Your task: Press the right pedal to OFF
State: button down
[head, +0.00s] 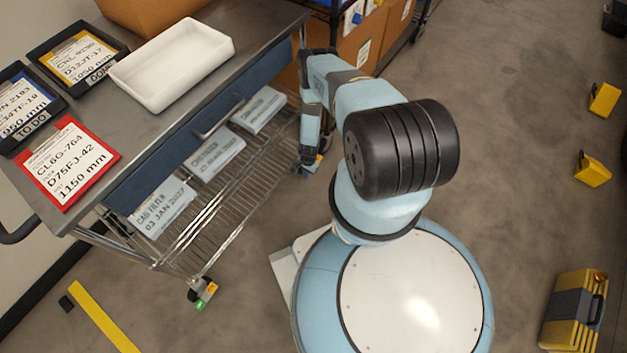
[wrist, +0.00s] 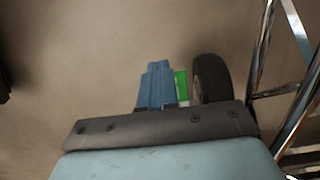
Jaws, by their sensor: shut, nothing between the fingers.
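The right caster of the steel cart shows in the wrist view as a dark wheel (wrist: 210,78). Its pedal shows a green part (wrist: 181,84) between the wheel and my gripper (wrist: 157,68). My gripper is shut and empty, just left of the green part. I cannot tell whether they touch. In the head view my gripper (head: 308,166) points down beside the cart's right end, low near the floor, and hides most of that caster. The left caster's pedal (head: 206,294) has a green and an orange-red part and stands clear of my arm.
The cart (head: 150,120) has a worktop with a white tray (head: 173,62) and label boards, above a wire shelf (head: 225,190) with packets. Chrome cart tubes (wrist: 285,60) rise right of the wheel. A shelf with cartons (head: 360,42) stands behind.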

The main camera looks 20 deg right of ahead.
jog(key=s+r, duration=1.2)
jog(key=s, duration=0.2)
jog(key=shift+a+r, duration=0.3)
jog(key=shift+a, duration=0.1)
